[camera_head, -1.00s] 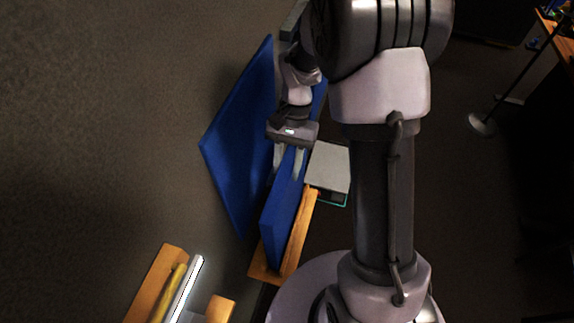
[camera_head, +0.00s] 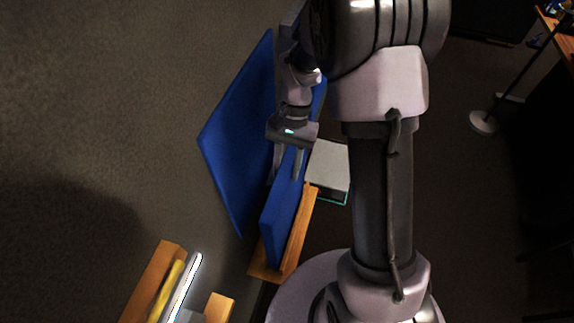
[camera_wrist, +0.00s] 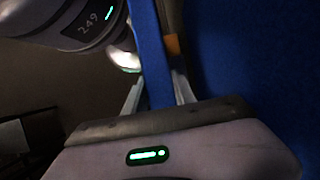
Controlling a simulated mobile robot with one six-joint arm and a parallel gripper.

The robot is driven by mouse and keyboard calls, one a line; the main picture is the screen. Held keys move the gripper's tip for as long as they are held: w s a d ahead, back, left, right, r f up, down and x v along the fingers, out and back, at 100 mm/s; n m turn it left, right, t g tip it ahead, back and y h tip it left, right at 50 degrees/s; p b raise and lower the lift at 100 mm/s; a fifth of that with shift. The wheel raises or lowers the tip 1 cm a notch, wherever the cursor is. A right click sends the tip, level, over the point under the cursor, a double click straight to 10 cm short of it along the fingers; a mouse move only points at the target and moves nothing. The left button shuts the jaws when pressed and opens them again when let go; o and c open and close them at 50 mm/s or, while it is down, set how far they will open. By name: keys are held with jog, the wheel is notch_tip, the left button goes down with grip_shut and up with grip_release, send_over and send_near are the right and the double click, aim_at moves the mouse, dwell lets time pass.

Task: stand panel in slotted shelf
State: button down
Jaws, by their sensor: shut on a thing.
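A blue panel (camera_head: 283,214) stands on edge, seen nearly edge-on, beside a wooden piece (camera_head: 290,250). My gripper (camera_head: 287,168) is shut on its upper edge, one finger on each side. In the wrist view the panel (camera_wrist: 148,45) runs up between my fingers (camera_wrist: 157,92). A second, wider blue panel (camera_head: 236,140) leans just left of it; a broad blue surface (camera_wrist: 245,50) fills the right of the wrist view. At bottom left, wooden parts (camera_head: 152,280) stand around a yellow strip (camera_head: 166,293) and a bright white strip (camera_head: 183,287); I cannot tell if this is the slotted shelf.
A light grey box (camera_head: 328,168) with a teal edge lies right of the held panel. A lamp-like stand (camera_head: 483,122) and a wooden table edge (camera_head: 555,35) are at the far right. The floor (camera_head: 90,110) on the left is open.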

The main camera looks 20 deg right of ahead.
jog(key=shift+f, duration=0.25)
jog(key=c, duration=0.9)
grip_release()
jog(key=shift+c, duration=0.2)
jog(key=p+v, duration=0.6)
jog(key=v, duration=1.1)
jog(key=shift+r, duration=0.25)
